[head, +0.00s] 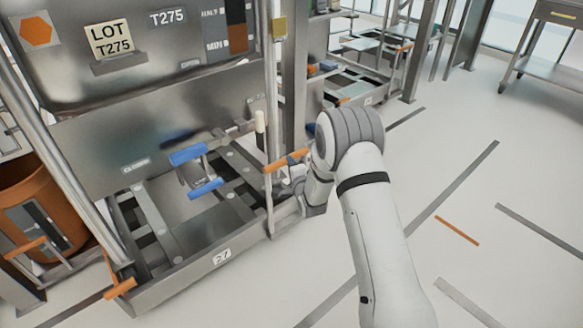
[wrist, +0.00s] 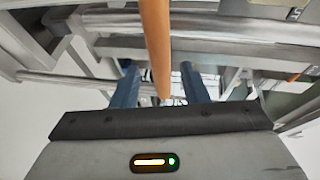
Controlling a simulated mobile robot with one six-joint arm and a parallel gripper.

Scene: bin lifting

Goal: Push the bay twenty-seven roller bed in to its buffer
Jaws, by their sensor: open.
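The bay twenty-seven roller bed (head: 135,298) is a low grey metal frame with dark slats, a "27" plate on its front rail and an orange grip at each front corner. The left orange grip (head: 120,288) is clear. The right orange grip (head: 288,160) is close to my gripper (head: 290,188), which is at the frame's right front post. In the wrist view, my gripper (wrist: 160,84) is open, with a dark blue finger on each side of an orange bar (wrist: 156,40). I cannot tell whether the fingers touch the bar.
A steel bin (head: 75,70) marked T275 stands above the bed. Blue-handled levers (head: 188,154) show over the slats. An orange drum (head: 40,205) is at left, and another bay (head: 375,75) stands behind. The floor at right is open, with grey strips.

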